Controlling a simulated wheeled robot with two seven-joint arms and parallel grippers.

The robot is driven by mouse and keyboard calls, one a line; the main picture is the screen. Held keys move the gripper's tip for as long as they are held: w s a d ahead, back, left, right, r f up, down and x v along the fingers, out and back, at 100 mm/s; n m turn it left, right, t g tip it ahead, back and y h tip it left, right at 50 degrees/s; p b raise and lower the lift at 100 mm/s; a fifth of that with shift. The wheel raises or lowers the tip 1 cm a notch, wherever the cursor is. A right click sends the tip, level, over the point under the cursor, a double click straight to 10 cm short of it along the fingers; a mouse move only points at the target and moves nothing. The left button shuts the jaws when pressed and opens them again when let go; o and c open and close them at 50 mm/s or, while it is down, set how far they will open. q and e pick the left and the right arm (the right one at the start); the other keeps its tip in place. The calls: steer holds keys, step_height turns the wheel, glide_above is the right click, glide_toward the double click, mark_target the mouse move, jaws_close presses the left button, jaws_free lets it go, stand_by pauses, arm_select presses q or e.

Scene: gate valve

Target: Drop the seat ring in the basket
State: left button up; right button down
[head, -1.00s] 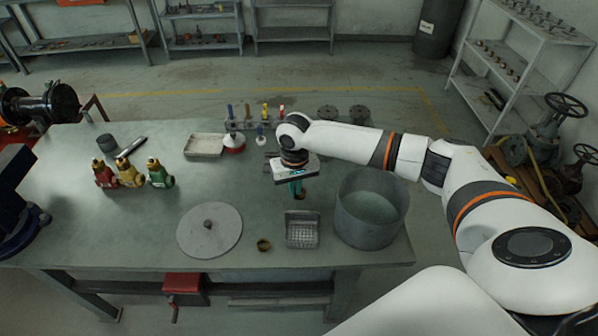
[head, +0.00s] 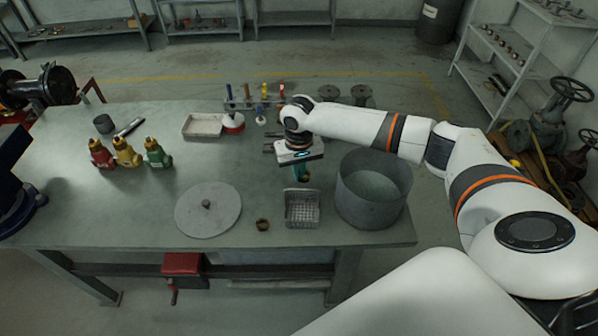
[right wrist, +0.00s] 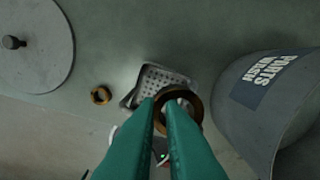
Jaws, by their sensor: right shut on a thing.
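My right gripper (head: 302,178) has teal fingers and is shut on a brown seat ring (right wrist: 188,93), best seen in the right wrist view. The ring hangs at the fingertips, overlapping the basket's right side in that view. The wire-mesh basket (head: 302,210) stands on the bench, just in front of the gripper in the head view; it also shows in the right wrist view (right wrist: 152,80), partly hidden by the fingers and ring. A second brown ring (head: 263,225) lies on the bench left of the basket. My left gripper is not in view.
A grey round tub (head: 372,208) marked as a parts washer stands right of the basket. A round lid (head: 207,210) with a knob lies to the left. A shallow tray (head: 203,126) is behind.

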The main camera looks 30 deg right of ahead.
step_height(320, 180, down, 7)
steer(key=b, duration=0.1)
stand_by(0.8)
steer(key=shift+r, duration=0.1)
steer(key=c, duration=1.5)
jaws_free()
step_height(320, 180, up, 8)
steer(key=p, duration=0.8)
steer(key=shift+p, duration=0.35)
steer(key=shift+a, duration=0.1)
